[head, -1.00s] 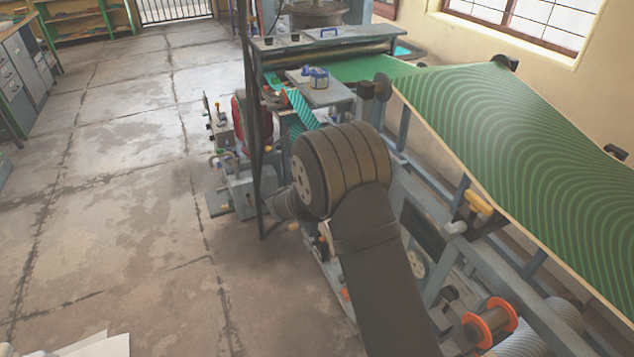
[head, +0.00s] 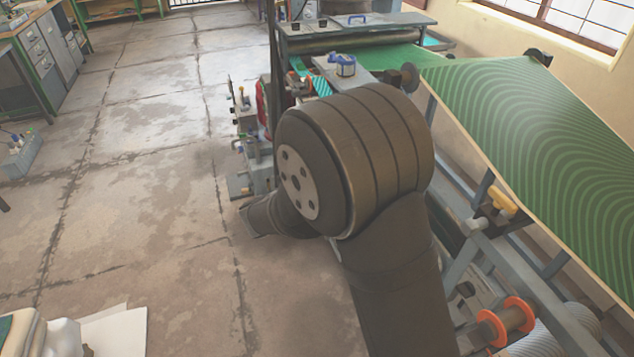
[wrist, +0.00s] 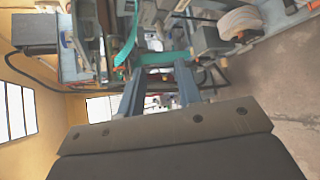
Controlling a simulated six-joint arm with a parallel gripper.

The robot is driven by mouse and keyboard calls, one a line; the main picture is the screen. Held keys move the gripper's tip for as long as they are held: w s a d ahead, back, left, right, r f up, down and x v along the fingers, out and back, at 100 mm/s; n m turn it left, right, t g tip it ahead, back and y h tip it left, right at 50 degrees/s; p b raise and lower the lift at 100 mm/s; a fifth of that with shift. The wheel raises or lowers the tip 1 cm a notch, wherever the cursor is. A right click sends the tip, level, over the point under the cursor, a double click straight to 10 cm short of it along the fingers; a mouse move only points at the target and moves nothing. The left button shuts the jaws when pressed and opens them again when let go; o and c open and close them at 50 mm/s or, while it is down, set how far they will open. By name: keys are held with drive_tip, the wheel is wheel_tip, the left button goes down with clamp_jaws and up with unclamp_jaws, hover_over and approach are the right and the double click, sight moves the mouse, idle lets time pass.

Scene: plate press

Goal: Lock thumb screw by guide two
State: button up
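My gripper (wrist: 160,88) shows in the wrist view with its two blue-grey fingers apart and nothing visible between them. It points toward the machine's parts, apart from them as far as I can see. In the head view it is hidden behind my dark arm. The press (head: 350,45) stands beyond my arm, with a teal strip (head: 318,84) on it. The strip also shows in the wrist view (wrist: 126,46). I cannot make out the thumb screw or tell which part is guide two.
A large green patterned sheet (head: 540,125) slopes along the right. A blue-and-white container (head: 344,66) sits on the machine's plate. A yellow handle (head: 502,200) and an orange-flanged spool (head: 505,322) are at the right. White sheets (head: 112,332) lie at lower left.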

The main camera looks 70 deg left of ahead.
idle(0.3)
drive_tip(key=shift+n+h, duration=0.3)
drive_tip(key=shift+h, duration=0.2)
drive_tip(key=x, duration=1.1)
drive_tip(key=a+x, duration=0.1)
drive_tip(key=x, duration=0.5)
drive_tip(key=shift+a+r, duration=0.2)
drive_tip(key=shift+r, duration=0.15)
drive_tip(key=shift+c, duration=0.2)
drive_tip(key=shift+s, duration=0.1)
clamp_jaws()
